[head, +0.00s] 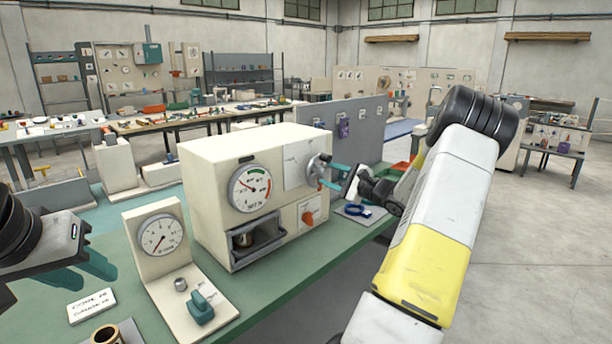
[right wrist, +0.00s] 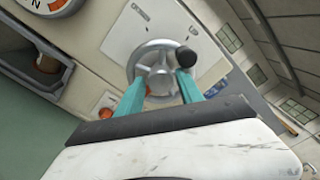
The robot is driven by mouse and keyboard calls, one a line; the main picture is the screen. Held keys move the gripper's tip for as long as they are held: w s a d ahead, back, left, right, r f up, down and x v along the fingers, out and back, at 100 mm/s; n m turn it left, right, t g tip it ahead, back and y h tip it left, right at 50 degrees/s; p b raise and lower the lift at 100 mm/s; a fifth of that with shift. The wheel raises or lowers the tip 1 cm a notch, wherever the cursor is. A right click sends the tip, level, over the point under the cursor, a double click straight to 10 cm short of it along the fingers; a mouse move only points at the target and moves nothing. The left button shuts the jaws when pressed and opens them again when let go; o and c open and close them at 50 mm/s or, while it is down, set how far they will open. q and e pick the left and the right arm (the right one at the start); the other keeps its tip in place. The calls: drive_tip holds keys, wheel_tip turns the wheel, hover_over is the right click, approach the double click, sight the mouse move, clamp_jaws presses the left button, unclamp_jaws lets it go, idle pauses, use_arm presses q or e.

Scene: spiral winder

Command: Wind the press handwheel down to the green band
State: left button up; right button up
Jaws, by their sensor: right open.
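The cream press (head: 205,170) stands on the green bench. Its round gauge (head: 250,188) has a green band at the top and a red one at the right; the needle seems to point up and left, outside the green. The silver handwheel (head: 317,170) is on the press's right part. In the right wrist view the handwheel (right wrist: 157,66) shows a black knob (right wrist: 186,56) at its upper right. My right gripper (right wrist: 161,77) is open, its teal fingers apart at the wheel's lower rim; contact is unclear. My left gripper (head: 108,281) hangs at the left, fingers apart, empty.
A second dial stand (head: 162,236) with a teal-handled block (head: 201,307) stands in front of the press. An orange knob (head: 308,217) sits below the handwheel. A white label card (head: 92,305) and a brass ring (head: 106,335) lie near the front. A grey panel (head: 350,130) stands behind.

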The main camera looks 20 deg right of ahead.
drive_tip(key=shift+w+a, duration=0.1)
drive_tip(key=shift+w, duration=0.1)
clamp_jaws()
drive_tip(key=shift+m, duration=2.9)
